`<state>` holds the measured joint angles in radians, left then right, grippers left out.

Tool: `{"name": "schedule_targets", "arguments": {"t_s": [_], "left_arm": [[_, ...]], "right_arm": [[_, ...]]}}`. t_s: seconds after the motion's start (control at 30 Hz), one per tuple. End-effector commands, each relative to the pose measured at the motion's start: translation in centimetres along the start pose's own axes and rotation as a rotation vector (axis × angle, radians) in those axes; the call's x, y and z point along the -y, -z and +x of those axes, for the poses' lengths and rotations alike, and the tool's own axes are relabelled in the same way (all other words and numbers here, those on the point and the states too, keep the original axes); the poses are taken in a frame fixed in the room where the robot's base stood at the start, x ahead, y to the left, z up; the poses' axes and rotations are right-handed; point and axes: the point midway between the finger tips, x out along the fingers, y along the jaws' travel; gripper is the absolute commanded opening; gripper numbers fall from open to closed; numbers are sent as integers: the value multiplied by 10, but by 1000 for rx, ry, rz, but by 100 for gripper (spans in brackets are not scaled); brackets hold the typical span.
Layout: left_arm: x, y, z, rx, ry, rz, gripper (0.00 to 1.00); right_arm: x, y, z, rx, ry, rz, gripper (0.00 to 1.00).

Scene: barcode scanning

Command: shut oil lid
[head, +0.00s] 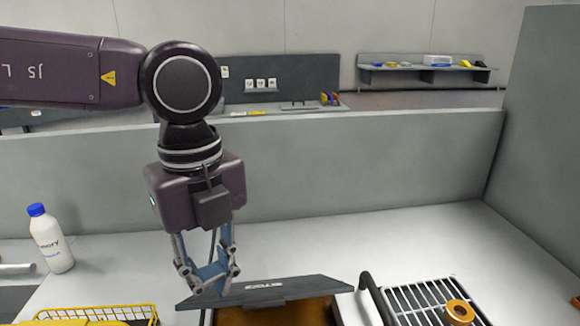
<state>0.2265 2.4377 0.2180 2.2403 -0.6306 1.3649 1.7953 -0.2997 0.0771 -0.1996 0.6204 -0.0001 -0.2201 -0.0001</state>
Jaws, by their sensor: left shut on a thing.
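The oil lid (290,290) is a dark grey plate with white lettering, tilted over a vat of brown oil (275,315) at the bottom centre of the head view. Oil still shows below the lid's front edge. My left gripper (212,283) comes down from above and is shut on the left part of the lid. Its fingertips partly hide the contact. My right gripper is not in view.
A wire rack (415,300) with an orange ring (460,311) and a dark handle (376,298) stand right of the vat. A yellow wire basket (100,311) and a white bottle with blue cap (50,240) are at left. The right counter (480,240) is clear.

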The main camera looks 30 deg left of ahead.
Motion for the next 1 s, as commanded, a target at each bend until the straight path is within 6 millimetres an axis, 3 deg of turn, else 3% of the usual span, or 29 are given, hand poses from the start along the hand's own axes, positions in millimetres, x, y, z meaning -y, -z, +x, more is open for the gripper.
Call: {"name": "schedule_targets", "arguments": {"t_s": [0.23,0.4,0.7,1.0], "left_arm": [[-1,2,6,1,0,0,0],[-6,9,21,1,-2,0,0],[-14,22,44,1,-1,1,0],[-14,24,42,1,0,0,0]], "right_arm": [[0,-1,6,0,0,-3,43],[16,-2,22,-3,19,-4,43],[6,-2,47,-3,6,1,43],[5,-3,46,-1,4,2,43]]}}
